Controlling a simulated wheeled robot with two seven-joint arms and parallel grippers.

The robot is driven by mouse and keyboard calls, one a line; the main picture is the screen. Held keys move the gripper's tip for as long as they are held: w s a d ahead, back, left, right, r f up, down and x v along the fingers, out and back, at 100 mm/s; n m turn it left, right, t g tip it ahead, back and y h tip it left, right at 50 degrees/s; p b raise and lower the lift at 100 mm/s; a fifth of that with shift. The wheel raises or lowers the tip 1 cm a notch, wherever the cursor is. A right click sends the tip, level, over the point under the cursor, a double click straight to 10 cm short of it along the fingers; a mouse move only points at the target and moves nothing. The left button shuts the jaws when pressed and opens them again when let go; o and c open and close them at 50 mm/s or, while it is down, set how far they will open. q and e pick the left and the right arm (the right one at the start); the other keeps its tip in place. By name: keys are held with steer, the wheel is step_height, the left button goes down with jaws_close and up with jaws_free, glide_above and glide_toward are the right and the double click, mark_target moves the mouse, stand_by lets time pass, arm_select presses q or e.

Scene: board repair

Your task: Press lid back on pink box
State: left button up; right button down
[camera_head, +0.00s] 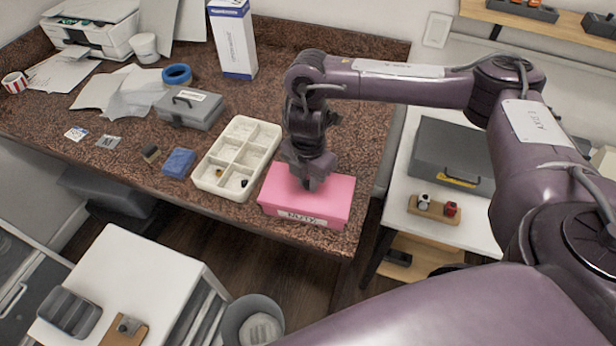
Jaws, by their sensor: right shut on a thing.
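The pink box (330,205) stands at the front right corner of the brown speckled table, with a white handwritten label on its front. Its pink top looks flat and covers the box; I cannot tell whether the lid is fully seated. My right gripper (308,184) points straight down onto the top, left of its middle. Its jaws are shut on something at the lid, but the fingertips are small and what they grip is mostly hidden. My left gripper is not in view.
A cream compartment tray (213,181) stands close left of the box. Further left are a blue block (178,163) and a grey case (189,108). The table's front and right edges lie close to the box. A side table (400,222) stands to the right.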

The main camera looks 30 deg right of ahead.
steer(key=shift+f+b, duration=0.5)
steer(key=shift+f, duration=0.35)
stand_by(0.4)
steer(key=c, duration=0.7)
jaws_free()
steer(key=shift+r, duration=0.1)
steer(key=shift+r+p, duration=3.45)
steer(key=shift+p, duration=0.4)
steer(key=shift+s+f, duration=0.1)
